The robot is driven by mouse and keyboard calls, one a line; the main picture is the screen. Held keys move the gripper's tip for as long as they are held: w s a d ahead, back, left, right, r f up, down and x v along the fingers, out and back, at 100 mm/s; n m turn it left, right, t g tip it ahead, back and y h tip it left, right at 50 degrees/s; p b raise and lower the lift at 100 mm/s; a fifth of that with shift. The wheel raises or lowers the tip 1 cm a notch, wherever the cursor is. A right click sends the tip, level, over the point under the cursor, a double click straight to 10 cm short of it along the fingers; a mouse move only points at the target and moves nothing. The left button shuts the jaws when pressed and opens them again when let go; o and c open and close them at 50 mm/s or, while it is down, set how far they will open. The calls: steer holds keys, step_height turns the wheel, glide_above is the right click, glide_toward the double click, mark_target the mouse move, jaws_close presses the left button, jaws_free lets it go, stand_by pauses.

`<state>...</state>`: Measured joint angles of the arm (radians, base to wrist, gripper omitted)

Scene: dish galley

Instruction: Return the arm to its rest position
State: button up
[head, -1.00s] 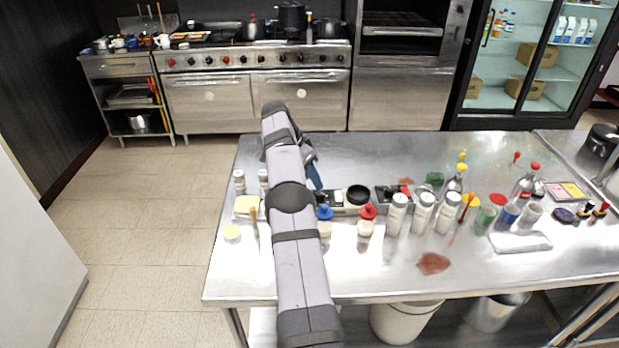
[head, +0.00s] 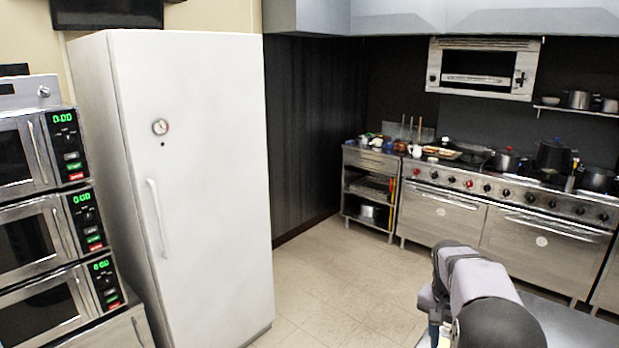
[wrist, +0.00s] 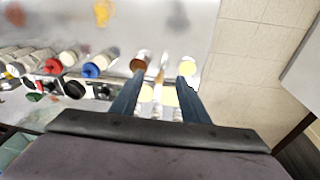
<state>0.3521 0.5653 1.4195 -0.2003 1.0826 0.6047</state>
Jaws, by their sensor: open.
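My gripper (wrist: 161,80) is open in the wrist view, with its two blue fingers apart and nothing held between them. It points down over the steel table (wrist: 165,22), near the table's edge. A light-coloured wooden-handled item and pale yellow pieces (wrist: 146,92) show on the table beyond and between the fingers. My arm shows at the lower right of the head view, over a corner of the table (head: 577,325). The fingertips cannot be made out clearly there.
Shakers, a red-topped bottle (wrist: 53,66) and a blue-topped bottle (wrist: 91,70) stand left of the fingers. Tiled floor (wrist: 245,65) lies to the right. In the head view, a white fridge (head: 195,200) and stacked ovens (head: 45,235) stand left; a stove (head: 510,215) is behind.

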steer(key=s+a+r+n+y+p, duration=0.1)
steer(key=s+a+n, duration=0.2)
steer(key=s+a, duration=0.3)
steer(key=s+a+r+n+p, duration=0.1)
steer(key=s+a+n+p, duration=0.15)
steer(key=a, duration=0.45)
steer(key=s+a+f+n+y+p, duration=0.15)
steer(key=s+a+n, duration=0.5)
steer(key=s, duration=0.85)
step_height(320, 180, down, 22)
steer(key=a+m+b, duration=0.2)
steer(key=b, duration=1.9)
steer(key=shift+r+b, duration=0.15)
steer(key=shift+b, duration=0.2)
